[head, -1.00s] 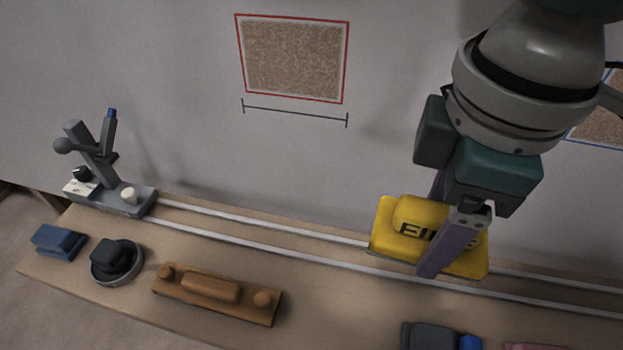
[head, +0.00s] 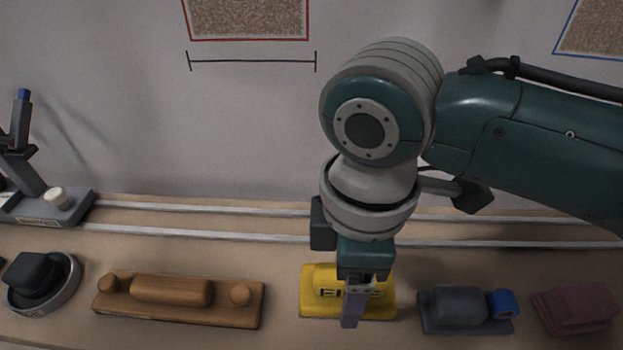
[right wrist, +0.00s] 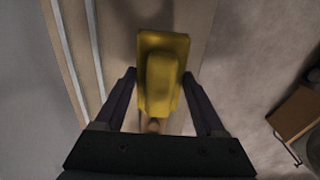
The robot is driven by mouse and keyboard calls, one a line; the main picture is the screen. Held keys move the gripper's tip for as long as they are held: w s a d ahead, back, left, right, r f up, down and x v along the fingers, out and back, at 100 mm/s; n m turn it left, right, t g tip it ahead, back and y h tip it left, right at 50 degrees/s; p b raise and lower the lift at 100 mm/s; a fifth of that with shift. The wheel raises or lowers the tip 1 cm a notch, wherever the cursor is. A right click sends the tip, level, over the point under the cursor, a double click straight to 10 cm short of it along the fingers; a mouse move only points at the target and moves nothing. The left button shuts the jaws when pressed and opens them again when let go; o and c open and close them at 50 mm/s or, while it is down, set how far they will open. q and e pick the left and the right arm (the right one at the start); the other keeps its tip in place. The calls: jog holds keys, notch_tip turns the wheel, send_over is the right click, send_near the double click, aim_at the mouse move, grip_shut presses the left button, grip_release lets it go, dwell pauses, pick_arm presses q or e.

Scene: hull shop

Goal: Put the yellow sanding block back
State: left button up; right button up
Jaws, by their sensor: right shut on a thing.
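The yellow sanding block (head: 318,296), with dark letters on it, is at the front row of the bench in the head view, between a long wooden sanding block (head: 190,307) and a dark grey block (head: 455,307). My right gripper (head: 353,308) points down over it and is shut on it, one purple finger showing across its front. In the right wrist view the yellow block (right wrist: 162,70) sits between the two fingers of the gripper (right wrist: 160,78). Whether its underside touches the bench I cannot tell. My left gripper is not in view.
A pink block (head: 575,307) lies at the right. A round dark sander (head: 42,280) and a grey stand (head: 45,207) are at the left. Two pale rails (head: 240,236) run along the bench by the wall. The strip between the rails and the front row looks clear.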

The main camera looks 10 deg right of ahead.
jog(key=shift+f+b, duration=1.05)
jog(key=shift+f, duration=1.45)
jog(key=shift+f, duration=0.1)
jog(key=o, duration=1.2)
jog(key=shift+o, duration=0.2)
